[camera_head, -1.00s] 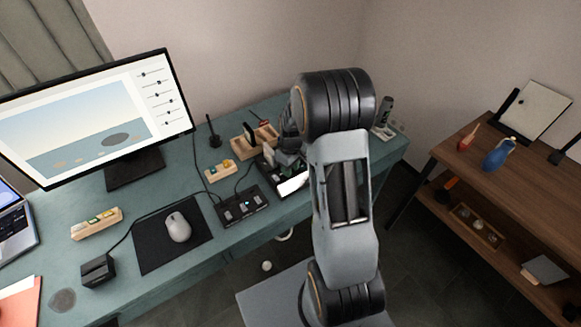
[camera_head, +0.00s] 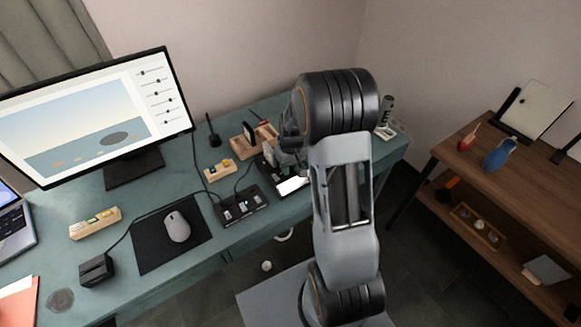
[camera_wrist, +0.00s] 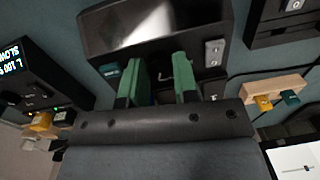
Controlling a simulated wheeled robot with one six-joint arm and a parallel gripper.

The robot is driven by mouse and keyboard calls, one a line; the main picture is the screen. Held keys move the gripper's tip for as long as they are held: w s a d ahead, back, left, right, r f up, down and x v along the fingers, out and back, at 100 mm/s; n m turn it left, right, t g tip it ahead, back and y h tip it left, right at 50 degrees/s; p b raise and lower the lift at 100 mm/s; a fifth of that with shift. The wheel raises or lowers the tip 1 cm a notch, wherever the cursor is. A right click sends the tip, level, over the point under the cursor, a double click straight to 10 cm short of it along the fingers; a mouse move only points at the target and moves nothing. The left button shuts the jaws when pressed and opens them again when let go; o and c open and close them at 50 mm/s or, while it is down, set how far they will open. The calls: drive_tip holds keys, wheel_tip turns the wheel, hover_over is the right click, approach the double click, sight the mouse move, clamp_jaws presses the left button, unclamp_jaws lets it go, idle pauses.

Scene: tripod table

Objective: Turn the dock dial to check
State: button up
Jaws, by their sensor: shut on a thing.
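The dock (camera_wrist: 150,22) is a black box with a glossy sloped top, at the top middle of the wrist view. A grey button plate (camera_wrist: 213,53) is on its front at the right. My gripper (camera_wrist: 165,75) has two green fingers against the dock's front, with a narrow gap between them. They are closed on a dark part there, which I take for the dial; it is mostly hidden, with a small pale mark showing. The setting it points to is not readable. In the head view my arm hides most of the gripper, and the dock (camera_head: 268,172) is partly covered.
In the wrist view a black unit with a lit display (camera_wrist: 22,68) is at the left and a wooden block with coloured plugs (camera_wrist: 277,95) at the right. The head view shows a switch box (camera_head: 240,206), mouse (camera_head: 177,226) and monitor (camera_head: 90,115) on the teal desk.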

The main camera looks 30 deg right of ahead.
sight(292, 169)
drive_tip(key=shift+m, duration=1.5)
drive_tip(key=o, duration=0.6)
drive_tip(key=shift+o, duration=0.2)
drive_tip(key=shift+r, duration=0.1)
wheel_tip(292, 169, up, 14)
drive_tip(key=shift+d, duration=0.35)
drive_tip(key=shift+s, duration=0.1)
